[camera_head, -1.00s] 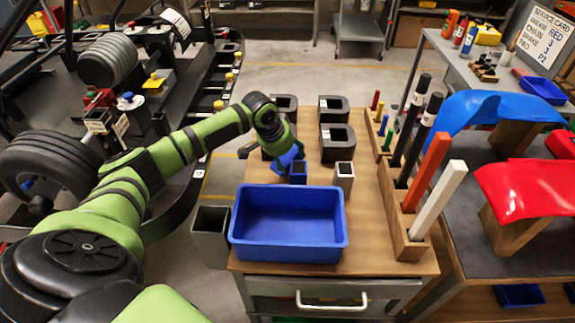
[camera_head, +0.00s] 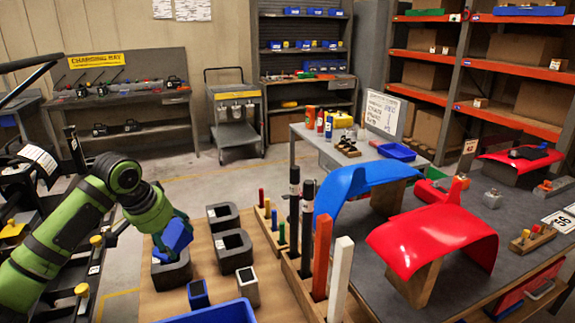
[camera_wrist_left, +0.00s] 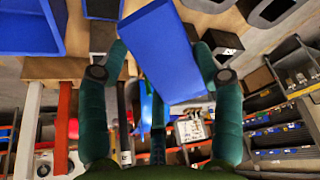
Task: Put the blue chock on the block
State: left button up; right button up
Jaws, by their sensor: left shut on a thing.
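The blue chock (camera_head: 175,238) is held by my left gripper (camera_head: 167,228), above the workbench's left side. In the head view it overlaps the nearest dark hollow block (camera_head: 172,272); the gap between them is hard to judge. In the left wrist view the chock (camera_wrist_left: 165,55) is tilted between the two fingers of the gripper (camera_wrist_left: 160,58). Two more dark hollow blocks, one in the middle (camera_head: 233,252) and one farther back (camera_head: 222,216), sit on the bench. I cannot tell which block is meant. My right gripper is not in view.
A blue bin (camera_head: 215,314) is at the bench's near edge, beside a small blue block (camera_head: 198,293) and a silver one (camera_head: 248,287). A wooden rack (camera_head: 298,270) with upright bars stands on the right. A table beyond holds blue (camera_head: 362,185) and red (camera_head: 430,236) curved panels.

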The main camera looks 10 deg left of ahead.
pick_arm(q)
jog(key=s+d+f+n, duration=0.1)
jog(key=s+d+f, duration=0.2)
jog(key=s+d, duration=0.5)
jog(key=s+d+f+n+y, duration=0.1)
jog(key=s+d+f, duration=0.1)
jog(key=s+d, duration=0.7)
jog(key=shift+s+f+n, duration=0.25)
jog(key=shift+f+n, duration=0.05)
jog(key=shift+f, duration=0.1)
jog(key=shift+s, duration=0.15)
